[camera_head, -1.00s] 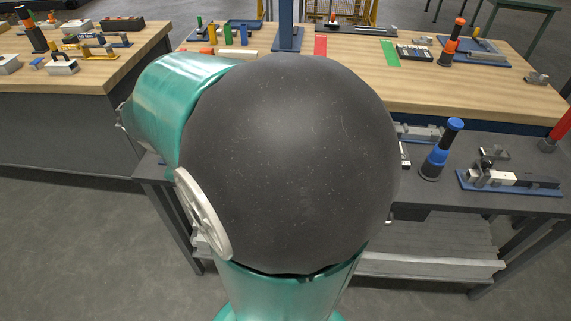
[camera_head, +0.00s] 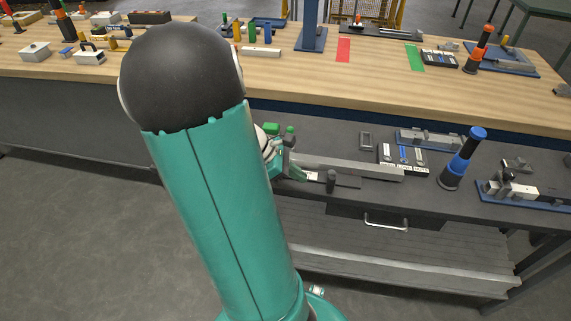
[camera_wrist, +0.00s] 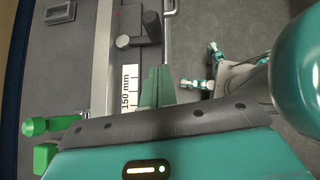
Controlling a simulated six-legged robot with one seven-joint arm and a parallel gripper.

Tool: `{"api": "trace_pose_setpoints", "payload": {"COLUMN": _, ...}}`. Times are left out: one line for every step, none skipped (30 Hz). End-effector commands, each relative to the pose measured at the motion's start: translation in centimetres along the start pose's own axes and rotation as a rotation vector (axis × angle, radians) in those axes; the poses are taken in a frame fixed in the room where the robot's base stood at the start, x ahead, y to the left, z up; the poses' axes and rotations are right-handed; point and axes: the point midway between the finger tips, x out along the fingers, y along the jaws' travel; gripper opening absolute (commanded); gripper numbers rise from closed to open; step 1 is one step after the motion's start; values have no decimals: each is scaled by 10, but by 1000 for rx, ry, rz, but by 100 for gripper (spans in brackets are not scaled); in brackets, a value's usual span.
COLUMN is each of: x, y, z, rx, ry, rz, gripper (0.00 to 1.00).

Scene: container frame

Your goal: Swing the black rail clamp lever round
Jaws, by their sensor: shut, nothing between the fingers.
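The black clamp lever (camera_head: 331,181) stands at the front of the grey rail (camera_head: 352,167) on the dark lower bench. My gripper (camera_head: 300,174) is just left of the lever in the head view. In the wrist view its green fingers (camera_wrist: 157,70) are together and empty, their tips pointing at the lever with a small gap. My arm hides the rail's left end.
Green knobs (camera_head: 272,128) stand behind the rail's left end. A black block with switches (camera_head: 403,157) and a blue-and-black post (camera_head: 463,158) are to the right. A drawer handle (camera_head: 386,222) sits below the bench's front edge.

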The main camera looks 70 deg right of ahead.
Motion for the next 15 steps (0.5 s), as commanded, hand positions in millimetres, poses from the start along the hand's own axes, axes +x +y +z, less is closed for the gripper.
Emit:
{"api": "trace_pose_setpoints", "payload": {"x": 11, "y": -1, "z": 0, "rx": -1, "ry": -3, "rz": -5, "gripper": 0}}
{"api": "trace_pose_setpoints", "payload": {"x": 16, "y": -1, "z": 0, "rx": -2, "ry": -2, "rz": -4, "gripper": 0}}
{"api": "trace_pose_setpoints", "payload": {"x": 21, "y": -1, "z": 5, "rx": 1, "ry": -1, "rz": -2, "gripper": 0}}
{"api": "trace_pose_setpoints", "payload": {"x": 24, "y": 0, "z": 9, "rx": 3, "ry": 1, "rz": -2, "gripper": 0}}
{"api": "trace_pose_setpoints", "payload": {"x": 27, "y": 0, "z": 13, "rx": 3, "ry": 1, "rz": -1, "gripper": 0}}
{"api": "trace_pose_setpoints", "payload": {"x": 31, "y": 0, "z": 16, "rx": 2, "ry": 0, "rz": 0, "gripper": 0}}
{"api": "trace_pose_setpoints", "payload": {"x": 33, "y": 0, "z": 19, "rx": 2, "ry": 0, "rz": 0, "gripper": 0}}
{"api": "trace_pose_setpoints", "payload": {"x": 35, "y": 0, "z": 21, "rx": 2, "ry": 1, "rz": 0, "gripper": 0}}
{"api": "trace_pose_setpoints", "payload": {"x": 38, "y": 0, "z": 23, "rx": 1, "ry": 1, "rz": 0, "gripper": 0}}
{"api": "trace_pose_setpoints", "payload": {"x": 39, "y": 0, "z": 25, "rx": 1, "ry": 1, "rz": 1, "gripper": 0}}
{"api": "trace_pose_setpoints", "payload": {"x": 40, "y": 0, "z": 26, "rx": 1, "ry": 1, "rz": 1, "gripper": 0}}
{"api": "trace_pose_setpoints", "payload": {"x": 41, "y": 0, "z": 27, "rx": 0, "ry": 0, "rz": 1, "gripper": 0}}
{"api": "trace_pose_setpoints", "payload": {"x": 42, "y": 0, "z": 28, "rx": 0, "ry": 0, "rz": 1, "gripper": 0}}
{"api": "trace_pose_setpoints", "payload": {"x": 42, "y": 0, "z": 28, "rx": 0, "ry": 0, "rz": 1, "gripper": 0}}
{"api": "trace_pose_setpoints", "payload": {"x": 42, "y": 0, "z": 28, "rx": -1, "ry": 0, "rz": 1, "gripper": 0}}
